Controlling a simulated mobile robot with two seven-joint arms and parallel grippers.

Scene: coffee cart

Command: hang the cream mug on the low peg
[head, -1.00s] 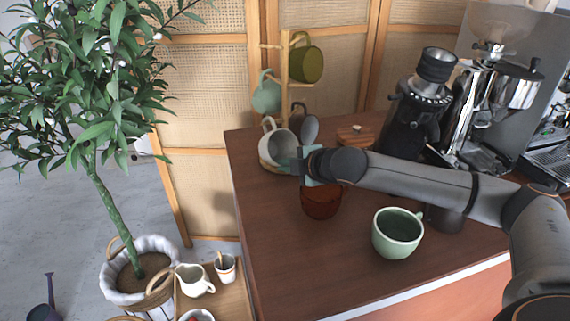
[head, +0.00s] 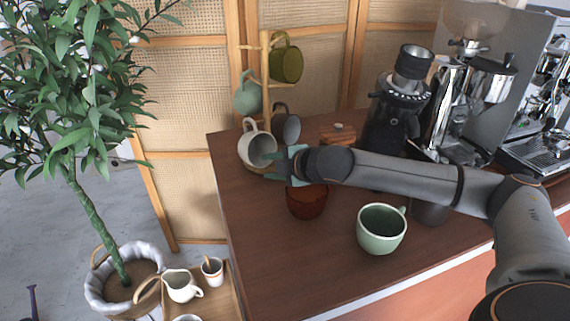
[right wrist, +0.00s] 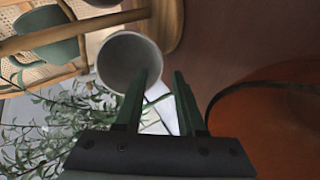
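The cream mug (head: 245,151) is at the low part of the wooden mug stand (head: 265,85), tilted, its handle up and its mouth facing right. I cannot tell for sure whether the handle is on the low peg. In the right wrist view the cream mug (right wrist: 128,66) shows mouth-on, just beyond the fingertips. My right gripper (head: 278,167) is just right of the mug. Its fingers (right wrist: 165,80) are apart with nothing held between them. My left gripper is not in view.
A green mug (head: 247,97) and an olive mug (head: 287,65) hang higher on the stand. A brown-red bowl or cup (head: 307,203) sits below my right gripper. A light green cup (head: 381,235) stands nearer. A grinder (head: 395,115) is at right.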

